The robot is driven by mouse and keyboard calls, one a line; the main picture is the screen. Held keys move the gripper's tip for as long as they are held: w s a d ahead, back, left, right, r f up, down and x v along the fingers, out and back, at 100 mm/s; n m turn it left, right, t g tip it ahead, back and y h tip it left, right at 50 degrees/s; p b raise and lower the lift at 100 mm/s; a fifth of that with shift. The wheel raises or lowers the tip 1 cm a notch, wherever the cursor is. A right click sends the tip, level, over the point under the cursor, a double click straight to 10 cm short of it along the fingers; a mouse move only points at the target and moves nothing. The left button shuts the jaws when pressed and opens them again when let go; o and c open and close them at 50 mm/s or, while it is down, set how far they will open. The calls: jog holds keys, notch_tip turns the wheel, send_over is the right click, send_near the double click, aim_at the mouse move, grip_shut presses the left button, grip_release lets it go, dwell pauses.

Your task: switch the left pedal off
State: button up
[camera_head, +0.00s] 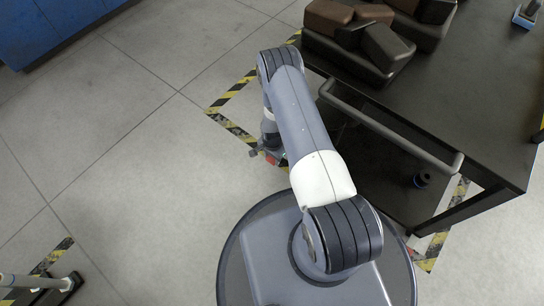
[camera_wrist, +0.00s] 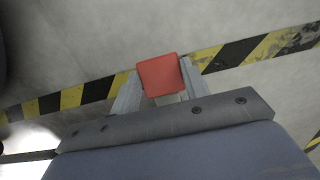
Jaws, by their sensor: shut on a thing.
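A red square piece (camera_wrist: 163,75) sits between the two pale fingers of my gripper (camera_wrist: 158,88) in the wrist view. The fingers are shut on it, one at each side. In the head view my gripper (camera_head: 268,155) is low, near the striped floor tape, mostly hidden under my own arm. A bit of red (camera_head: 271,159) shows there. I cannot make out a left or right pedal as such, nor tell whether the red piece is part of one.
A dark table (camera_head: 470,90) with a grey rail (camera_head: 390,125) stands at right, bearing brown and black cases (camera_head: 358,40). Yellow-black tape (camera_head: 232,127) marks the floor. A blue cabinet (camera_head: 55,30) is at upper left, a pale pole (camera_head: 30,281) at lower left. Open floor lies left.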

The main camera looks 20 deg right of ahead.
aim_at(272, 159)
jog(key=shift+d, duration=0.1)
jog(key=shift+r+g+y+b, duration=0.1)
jog(key=shift+g+y+b, duration=0.2)
jog(key=shift+b, duration=0.15)
jog(key=shift+r+y, duration=0.3)
jog(key=o, duration=1.4)
notch_tip(272, 159, up, 10)
jog(key=p, duration=0.3)
jog(key=shift+p, duration=0.4)
